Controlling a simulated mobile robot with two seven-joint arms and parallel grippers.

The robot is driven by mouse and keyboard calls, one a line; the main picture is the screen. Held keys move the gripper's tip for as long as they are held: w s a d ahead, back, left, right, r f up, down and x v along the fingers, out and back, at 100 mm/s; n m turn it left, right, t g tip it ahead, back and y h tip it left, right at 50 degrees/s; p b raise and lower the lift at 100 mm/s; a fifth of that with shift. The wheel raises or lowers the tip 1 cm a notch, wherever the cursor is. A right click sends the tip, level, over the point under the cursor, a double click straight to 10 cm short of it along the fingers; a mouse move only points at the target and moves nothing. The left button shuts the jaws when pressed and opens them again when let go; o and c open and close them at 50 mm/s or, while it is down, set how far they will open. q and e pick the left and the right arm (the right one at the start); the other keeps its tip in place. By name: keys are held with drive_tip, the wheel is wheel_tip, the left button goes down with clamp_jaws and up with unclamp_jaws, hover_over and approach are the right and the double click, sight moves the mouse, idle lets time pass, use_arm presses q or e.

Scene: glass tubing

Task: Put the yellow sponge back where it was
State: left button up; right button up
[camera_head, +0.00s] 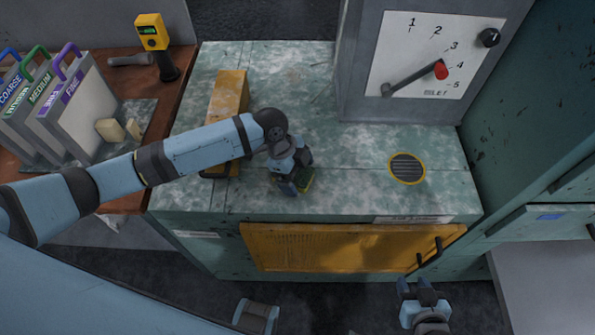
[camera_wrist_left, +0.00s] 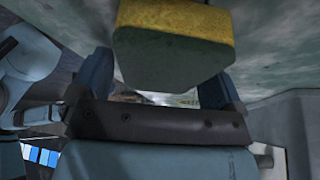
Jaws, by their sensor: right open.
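The yellow sponge (camera_head: 308,181), with a green side, is at my left gripper (camera_head: 296,184) over the front middle of the worn green counter (camera_head: 345,205). In the left wrist view the sponge (camera_wrist_left: 172,45) is large at the top centre, its green face towards the camera. It covers part of one finger of the left gripper (camera_wrist_left: 157,80). The fingers stand wide apart; whether they press on the sponge is hidden. My right gripper (camera_head: 424,296) is open and empty, low in front of the counter.
A long yellow block (camera_head: 229,93) lies on the counter, partly behind my left arm. A grey dial box (camera_head: 425,60) stands at the back right, near a round yellow-rimmed grate (camera_head: 407,168). Labelled pads (camera_head: 75,100) and beige pieces (camera_head: 110,130) are at left.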

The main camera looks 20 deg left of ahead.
use_arm(q)
drive_tip(key=shift+r, duration=0.1)
drive_tip(key=v, duration=1.2)
drive_tip(key=shift+d, duration=0.1)
